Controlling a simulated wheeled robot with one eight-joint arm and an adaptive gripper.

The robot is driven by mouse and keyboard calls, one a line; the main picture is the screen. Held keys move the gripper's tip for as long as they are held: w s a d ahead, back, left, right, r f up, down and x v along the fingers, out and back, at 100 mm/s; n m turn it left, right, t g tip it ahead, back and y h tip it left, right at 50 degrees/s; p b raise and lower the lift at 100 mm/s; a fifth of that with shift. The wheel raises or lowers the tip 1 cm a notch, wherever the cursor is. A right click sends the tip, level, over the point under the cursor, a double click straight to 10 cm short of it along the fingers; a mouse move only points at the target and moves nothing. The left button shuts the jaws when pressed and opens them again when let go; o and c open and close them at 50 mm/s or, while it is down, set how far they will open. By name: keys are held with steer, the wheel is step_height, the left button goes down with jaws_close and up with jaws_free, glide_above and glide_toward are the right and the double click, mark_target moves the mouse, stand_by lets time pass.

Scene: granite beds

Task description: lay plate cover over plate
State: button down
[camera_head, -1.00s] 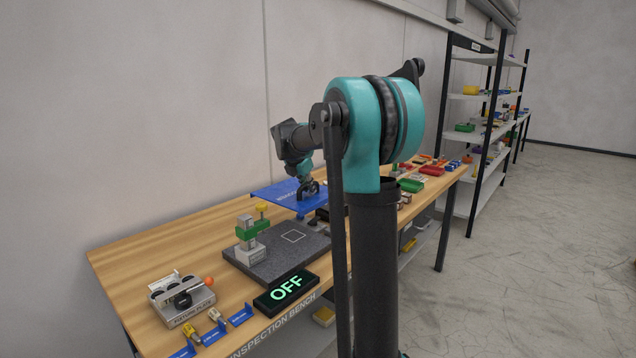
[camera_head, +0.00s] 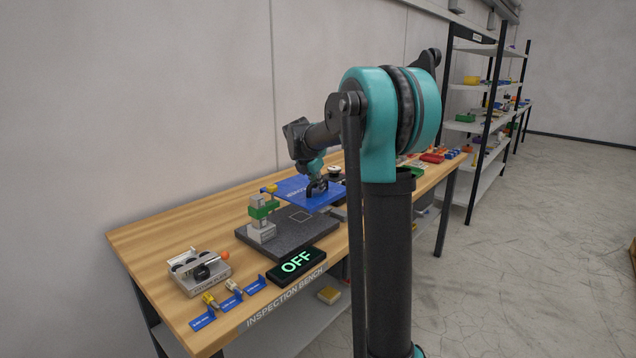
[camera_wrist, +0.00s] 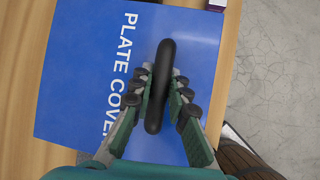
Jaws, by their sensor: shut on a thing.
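The plate cover (camera_head: 296,187) is a flat blue sheet with white lettering and a black bar handle. In the wrist view the cover (camera_wrist: 80,75) reads "PLATE COVER". My gripper (camera_wrist: 160,95) is shut on its black handle. In the head view my gripper (camera_head: 317,184) holds the cover low over the bench, behind the plate. The plate (camera_head: 278,238) is a dark speckled granite slab with a pale square outline on it. The cover seems to overlap only its far side from this view; the exact height gap cannot be told.
A black "OFF" display (camera_head: 297,264) lies at the front edge. A grey fixture (camera_head: 198,271) and small blue holders (camera_head: 231,298) are to the left. Free wood (camera_head: 190,232) lies left of the plate.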

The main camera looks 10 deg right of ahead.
steer(key=shift+f, duration=3.35)
steer(key=shift+s+a+f, duration=0.1)
steer(key=shift+a+f, duration=0.1)
steer(key=shift+s+a, duration=0.65)
steer(key=shift+a, duration=0.25)
steer(key=shift+s+a, duration=0.65)
steer(key=shift+a, duration=0.2)
steer(key=shift+s+a, duration=0.1)
steer(key=shift+f, duration=0.75)
steer(key=shift+f, duration=0.9)
steer(key=c, duration=1.4)
jaws_free()
